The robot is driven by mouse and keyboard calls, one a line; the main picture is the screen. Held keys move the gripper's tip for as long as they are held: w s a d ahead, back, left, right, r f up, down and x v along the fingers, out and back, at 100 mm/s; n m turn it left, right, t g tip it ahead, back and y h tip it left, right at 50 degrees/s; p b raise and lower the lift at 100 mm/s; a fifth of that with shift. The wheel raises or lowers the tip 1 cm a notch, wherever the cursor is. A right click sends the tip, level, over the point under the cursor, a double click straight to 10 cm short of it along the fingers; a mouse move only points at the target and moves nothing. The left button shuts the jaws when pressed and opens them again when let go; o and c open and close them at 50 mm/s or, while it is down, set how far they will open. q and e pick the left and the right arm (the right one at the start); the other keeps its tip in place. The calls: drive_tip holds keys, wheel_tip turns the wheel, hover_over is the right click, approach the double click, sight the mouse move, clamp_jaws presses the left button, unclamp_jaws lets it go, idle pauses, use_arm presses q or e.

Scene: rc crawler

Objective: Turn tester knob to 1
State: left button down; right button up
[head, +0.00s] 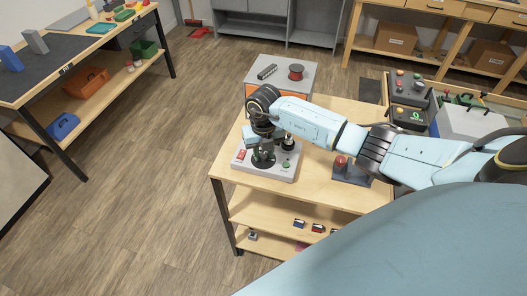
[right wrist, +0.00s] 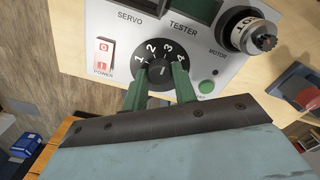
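The servo tester (head: 278,174) is a pale grey box on the wooden cart top; its face also shows in the right wrist view (right wrist: 105,50). Its black knob (right wrist: 161,73) sits on a dark dial with white numerals 1 to 4 above it. A small pale mark shows on the knob, but I cannot read clearly which numeral it faces. My right gripper (right wrist: 160,82) has its two green fingers on either side of the knob, apparently closed on it. In the head view the right gripper (head: 265,150) reaches down onto the tester. My left gripper is not in view.
The tester also carries a red power switch (right wrist: 103,57), a green button (right wrist: 206,87) and a silver motor dial (right wrist: 247,32). A red-topped device (head: 342,164) stands right of it on the cart. A grey-topped cabinet (head: 284,72) with a red spool stands behind. Floor at left is clear.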

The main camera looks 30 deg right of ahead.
drive_tip(key=c, duration=0.5)
drive_tip(key=shift+n, duration=0.3)
drive_tip(key=shift+d+n+b, duration=0.1)
drive_tip(key=shift+n+b, duration=0.55)
drive_tip(key=shift+n, duration=0.25)
drive_tip(key=n+b, duration=0.2)
drive_tip(key=n, duration=0.2)
drive_tip(key=shift+f, duration=0.1)
drive_tip(key=n+b, duration=0.3)
drive_tip(key=n, duration=0.2)
drive_tip(key=shift+n, duration=0.4)
drive_tip(key=shift+n+b, duration=1.25)
drive_tip(key=shift+n, duration=0.55)
